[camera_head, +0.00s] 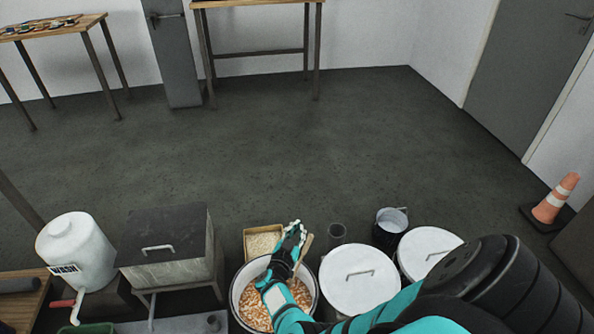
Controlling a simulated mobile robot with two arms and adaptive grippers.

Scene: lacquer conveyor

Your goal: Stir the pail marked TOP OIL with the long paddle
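My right gripper (293,233) is at the lower middle of the head view, with its arm coming in from the lower right. It is above the far rim of a wide white-rimmed pail (237,306) full of tan-orange chips. A short piece of light wood (304,246) shows beside the gripper; I cannot tell whether it is the paddle or is held. The fingers are too small and overlapped to read. A dark bucket (388,232) with a pale rim stands to the right. I see no TOP OIL marking. My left gripper is out of view.
Two white-lidded drums (345,290) (425,245) stand right of the chip pail. A traffic cone (555,200) is far right. The floor beyond is clear.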

